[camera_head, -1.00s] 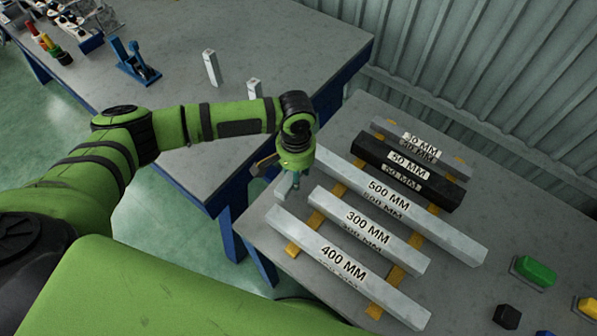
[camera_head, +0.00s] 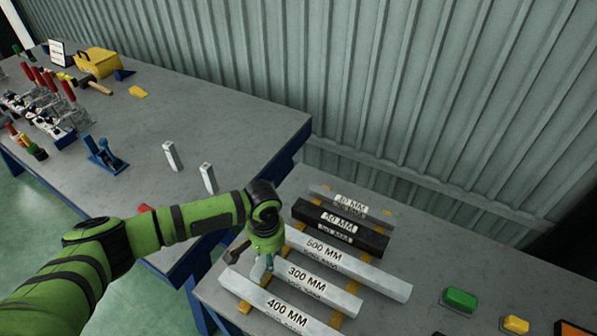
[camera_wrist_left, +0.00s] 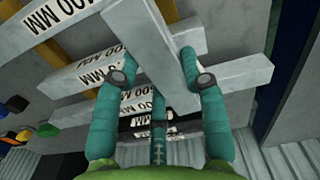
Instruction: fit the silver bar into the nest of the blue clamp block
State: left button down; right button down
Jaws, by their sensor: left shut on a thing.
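My left gripper (camera_head: 260,272) is shut on a plain silver bar (camera_wrist_left: 150,45), which lies between its teal fingers in the left wrist view. In the head view the gripper is at the left ends of the labelled bars on the near table, and it mostly hides the held bar. Whether the held bar touches the bars below is unclear. The blue clamp block (camera_head: 103,157) stands on the far table at the left, well away from the gripper. Its nest is too small to make out. My right gripper is not in view.
Labelled bars, including the 500 MM (camera_head: 372,277), 300 MM (camera_head: 338,292) and a black one (camera_head: 365,240), lie on yellow strips. Two upright silver posts (camera_head: 171,156) stand right of the clamp block. Red-handled clamps (camera_head: 50,118) stand farther left. A gap separates the tables.

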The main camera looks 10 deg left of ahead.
pick_arm(q)
jog(key=shift+w, duration=0.1)
jog(key=shift+n, duration=0.8)
jog(key=r+b, duration=0.2)
jog(key=s+r+b, duration=0.1)
jog(key=r+b, duration=0.1)
jog(key=a+r+b, duration=0.1)
jog(key=r+b, duration=0.1)
jog(key=b, duration=0.1)
jog(key=shift+s+r, duration=0.15)
jog(key=s+a+r+b, duration=0.2)
jog(key=s+r+b, duration=0.1)
jog(key=s+r, duration=0.1)
jog(key=shift+s+a+r+n, duration=0.15)
jog(key=shift+s+r+n, duration=0.25)
jog(key=shift+r, duration=0.35)
